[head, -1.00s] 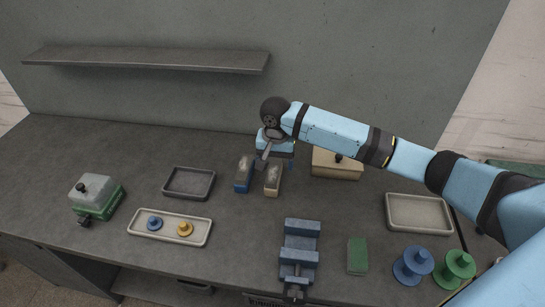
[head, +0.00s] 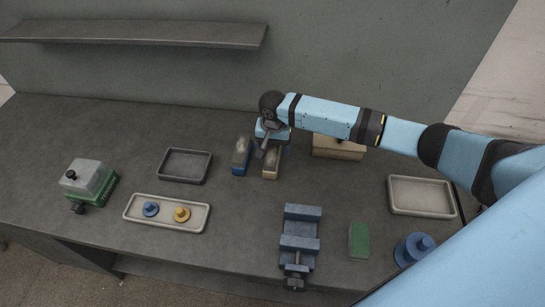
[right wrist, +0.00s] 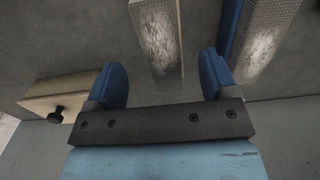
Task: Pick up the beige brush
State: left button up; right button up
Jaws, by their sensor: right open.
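The beige brush (head: 270,164) lies on the bench just in front of my right gripper (head: 268,141) in the head view. In the right wrist view the beige brush (right wrist: 157,35) shows its pale bristle face beyond and between the two blue fingertips of my right gripper (right wrist: 162,72). The gripper is open, with nothing between its fingers. A blue brush (head: 241,156) lies left of the beige one; it also shows at the upper right of the wrist view (right wrist: 264,35). My left gripper is out of view.
A beige box with a black knob (head: 338,148) stands close right of the gripper. A dark tray (head: 185,180) is to the left. A blue vise (head: 300,243), a green block (head: 359,241) and a blue spool (head: 413,249) stand nearer the front. Bare bench lies between.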

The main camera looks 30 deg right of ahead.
aim_at(273, 151)
jog(key=f, duration=0.5)
jog(key=shift+w+d+p, duration=0.15)
jog(key=shift+w+p, duration=0.2)
jog(key=shift+p, duration=0.05)
jog(key=shift+c, duration=0.4)
jog(key=c, duration=1)
